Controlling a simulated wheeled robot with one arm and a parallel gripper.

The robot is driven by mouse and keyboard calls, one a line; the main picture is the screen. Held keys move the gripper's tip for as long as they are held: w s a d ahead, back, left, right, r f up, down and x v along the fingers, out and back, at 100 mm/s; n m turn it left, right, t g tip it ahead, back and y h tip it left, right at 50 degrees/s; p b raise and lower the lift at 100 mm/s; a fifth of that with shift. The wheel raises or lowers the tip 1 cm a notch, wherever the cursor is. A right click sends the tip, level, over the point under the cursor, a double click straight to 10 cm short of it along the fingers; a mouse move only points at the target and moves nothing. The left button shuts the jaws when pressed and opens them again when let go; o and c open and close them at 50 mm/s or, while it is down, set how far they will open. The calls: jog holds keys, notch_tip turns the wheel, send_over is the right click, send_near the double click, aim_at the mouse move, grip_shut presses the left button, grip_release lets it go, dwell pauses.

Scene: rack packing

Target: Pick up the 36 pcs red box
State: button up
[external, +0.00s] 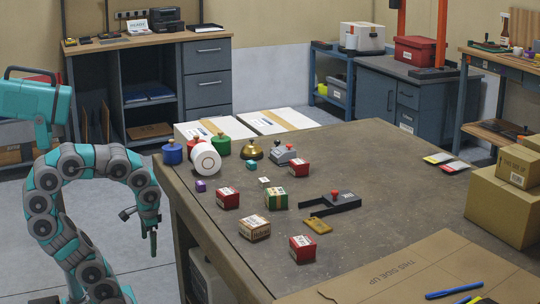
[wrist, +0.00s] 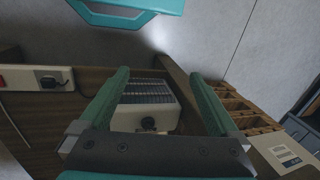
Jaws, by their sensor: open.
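Three small red boxes with white labels sit on the brown table (external: 385,170). One red box (external: 299,168) is near the back, one red box (external: 228,198) is towards the left, and one red box (external: 303,249) is near the front. Their print is too small to tell which is the 36 pcs one. My gripper (external: 152,240) hangs beside the table's left edge, apart from all the boxes. The wrist view shows my gripper (wrist: 162,78) open with nothing between its green fingers, and none of the small red boxes.
Near the red boxes stand a green-striped box (external: 276,198), a brown-and-white box (external: 254,229), a black tray (external: 333,204) and a yellow item (external: 317,226). A white roll (external: 205,160) and coloured weights crowd the back left corner. Flattened cardboard (external: 400,275) covers the front. The table's middle right is clear.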

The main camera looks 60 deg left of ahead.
jog(key=w+a+r+n+t+y+p, duration=0.15)
jog(key=a+r+p, duration=0.25)
jog(key=r, duration=0.8)
jog(key=w+a+r+n+t+y+p, duration=0.1)
jog(key=w+a+r+t+y+p, duration=0.2)
jog(key=r, duration=0.9)
jog(key=w+d+r+m+t+h+b, duration=0.1)
jog(key=w+d+r+t+h, duration=0.35)
jog(key=w+d, duration=0.5)
jog(key=w+d+r+m+t+h, duration=0.1)
jog(key=w+d+r+t+h, duration=0.35)
jog(key=w, duration=0.75)
jog(key=m+b, duration=0.2)
jog(key=b, duration=0.3)
send_near(300, 161)
jog(key=shift+w+d+f+t+y, duration=0.25)
jog(key=shift+w+f+y, duration=0.25)
jog(key=shift+w, duration=0.25)
jog(key=shift+x, duration=4.05)
jog(key=shift+s+d, duration=0.1)
jog(key=c, duration=1.5)
